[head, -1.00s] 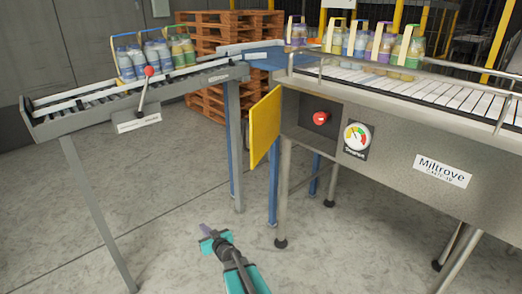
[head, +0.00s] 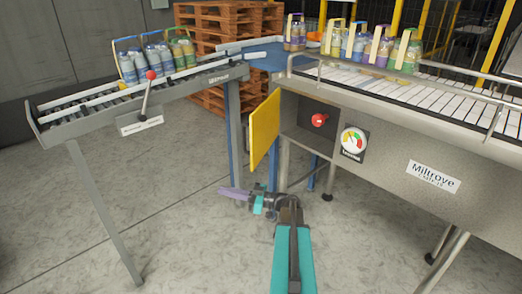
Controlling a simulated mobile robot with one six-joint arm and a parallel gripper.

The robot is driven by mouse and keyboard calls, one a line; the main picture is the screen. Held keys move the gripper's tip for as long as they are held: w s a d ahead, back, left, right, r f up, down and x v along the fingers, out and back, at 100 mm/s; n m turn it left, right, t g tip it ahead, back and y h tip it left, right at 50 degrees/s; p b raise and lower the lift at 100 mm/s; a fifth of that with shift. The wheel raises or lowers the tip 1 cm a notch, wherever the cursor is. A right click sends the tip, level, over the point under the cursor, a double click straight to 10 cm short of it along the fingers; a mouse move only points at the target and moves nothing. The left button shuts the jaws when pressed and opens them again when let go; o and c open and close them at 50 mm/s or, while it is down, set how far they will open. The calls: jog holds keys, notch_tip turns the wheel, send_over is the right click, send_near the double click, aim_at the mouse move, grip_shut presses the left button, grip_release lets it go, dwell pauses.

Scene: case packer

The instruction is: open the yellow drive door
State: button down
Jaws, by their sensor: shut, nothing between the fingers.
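The yellow drive door (head: 264,133) is a flat panel at the left end of the conveyor machine (head: 390,165). It stands swung out from the machine front, and a dark recess (head: 293,115) shows beside it to the right. A red knob (head: 319,120) sits at the right of this recess. My gripper (head: 228,192), with purple fingers, is shut and empty. It points left and appears below the door in the picture, apart from it.
A side conveyor (head: 150,95) with bottle packs and a red-knobbed lever (head: 148,90) stands at the left. A pressure gauge (head: 353,142) is right of the red knob. Blue and grey legs stand behind my gripper. The floor (head: 170,240) at the front left is clear.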

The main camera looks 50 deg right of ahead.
aim_at(253, 152)
jog(key=s+d+r+h+p, duration=0.2)
jog(key=s+d+r, duration=0.4)
jog(key=s+d, duration=0.3)
jog(key=s+d+r+m+h+p, duration=0.1)
jog(key=s+d+r+p, duration=0.3)
jog(key=s+d+r, duration=0.3)
jog(key=s+d, duration=0.2)
jog(key=s, duration=0.1)
jog(key=shift+d+t+h, duration=0.15)
jog(key=shift+t+h, duration=0.15)
jog(key=shift+h, duration=0.1)
jog(key=shift+w, duration=0.1)
jog(key=p+x, duration=0.3)
jog(key=x, duration=1)
jog(key=shift+w, duration=0.45)
